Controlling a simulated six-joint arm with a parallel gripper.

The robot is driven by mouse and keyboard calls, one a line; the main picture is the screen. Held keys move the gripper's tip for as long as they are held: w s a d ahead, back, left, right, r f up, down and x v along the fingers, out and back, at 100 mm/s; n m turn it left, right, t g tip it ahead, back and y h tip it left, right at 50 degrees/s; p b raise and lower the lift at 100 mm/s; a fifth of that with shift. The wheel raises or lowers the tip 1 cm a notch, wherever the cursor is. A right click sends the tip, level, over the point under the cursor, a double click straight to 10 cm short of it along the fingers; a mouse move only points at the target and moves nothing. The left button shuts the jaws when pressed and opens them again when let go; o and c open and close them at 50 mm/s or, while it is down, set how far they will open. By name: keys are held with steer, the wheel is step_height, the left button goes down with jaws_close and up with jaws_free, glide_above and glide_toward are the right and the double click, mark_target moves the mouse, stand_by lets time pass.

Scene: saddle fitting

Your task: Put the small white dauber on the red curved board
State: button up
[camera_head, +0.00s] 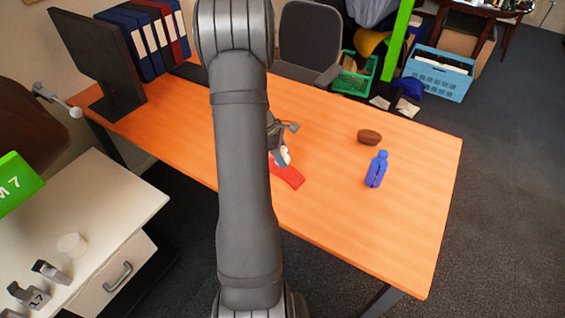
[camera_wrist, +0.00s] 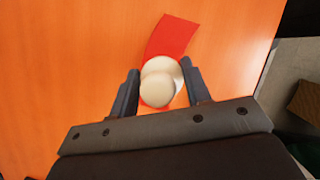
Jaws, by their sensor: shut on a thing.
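The small white dauber (camera_wrist: 158,88) is between the two fingers of my gripper (camera_wrist: 160,92) in the wrist view. My gripper is shut on it. The red curved board (camera_wrist: 172,35) lies on the orange table behind and below the dauber. In the head view the board (camera_head: 287,174) shows just right of my arm, partly hidden by it. The dauber (camera_head: 284,155) shows as a small white shape over the board's far end. Whether it touches the board I cannot tell.
A blue bottle (camera_head: 376,169) and a brown bowl-like object (camera_head: 369,137) stand to the right on the orange table (camera_head: 400,220). A monitor (camera_head: 100,55) and several binders (camera_head: 150,35) are at the far left. The table's right front part is clear.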

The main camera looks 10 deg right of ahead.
steer(key=shift+f, duration=1.95)
steer(key=shift+f, duration=0.1)
steer(key=o, duration=1)
steer(key=v, duration=1.2)
steer(key=shift+d, duration=0.1)
steer(key=x, duration=1.1)
steer(key=shift+s+d+f, duration=0.1)
steer(key=shift+d+f, duration=0.05)
steer(key=shift+f, duration=0.15)
steer(key=shift+r, duration=1.6)
